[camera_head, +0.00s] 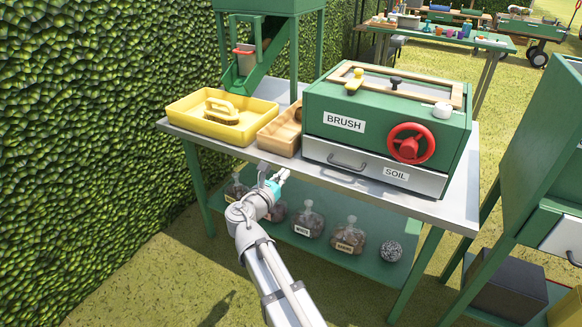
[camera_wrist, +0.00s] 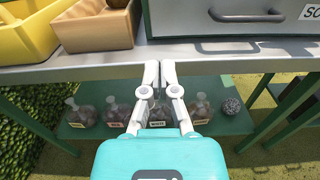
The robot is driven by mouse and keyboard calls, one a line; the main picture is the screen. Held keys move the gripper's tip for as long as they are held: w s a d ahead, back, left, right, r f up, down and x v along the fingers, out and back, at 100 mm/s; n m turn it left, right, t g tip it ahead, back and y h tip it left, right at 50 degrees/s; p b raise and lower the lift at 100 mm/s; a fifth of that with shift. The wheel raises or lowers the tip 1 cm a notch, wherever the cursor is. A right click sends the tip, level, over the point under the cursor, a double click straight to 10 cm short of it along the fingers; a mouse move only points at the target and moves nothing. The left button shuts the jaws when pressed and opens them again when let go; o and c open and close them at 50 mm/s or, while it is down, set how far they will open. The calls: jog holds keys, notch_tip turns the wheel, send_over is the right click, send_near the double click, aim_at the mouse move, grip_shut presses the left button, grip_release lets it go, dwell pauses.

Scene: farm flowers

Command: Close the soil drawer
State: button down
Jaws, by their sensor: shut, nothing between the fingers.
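The soil drawer (camera_head: 362,168) is the grey front low in the green box, with a bar handle (camera_head: 347,161) and a SOIL label (camera_head: 396,174). Its front looks flush or nearly flush with the box; I cannot tell whether a small gap is left. The drawer front also shows at the top right of the wrist view (camera_wrist: 190,18), with its handle (camera_wrist: 246,15). My gripper (camera_head: 283,174) is shut and empty, in front of the table edge, left of the drawer and apart from it. Its fingertips (camera_wrist: 160,66) sit close together just below the tabletop edge in the wrist view.
A red wheel (camera_head: 410,143) sticks out of the box front above the drawer. A wooden tray (camera_head: 278,138) and a yellow tray (camera_head: 185,122) with a brush stand left of the box. Several labelled jars and a speckled ball (camera_head: 390,251) sit on the lower shelf.

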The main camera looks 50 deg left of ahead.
jog(key=shift+s+d, duration=0.2)
jog(key=shift+s, duration=0.4)
jog(key=shift+s, duration=0.1)
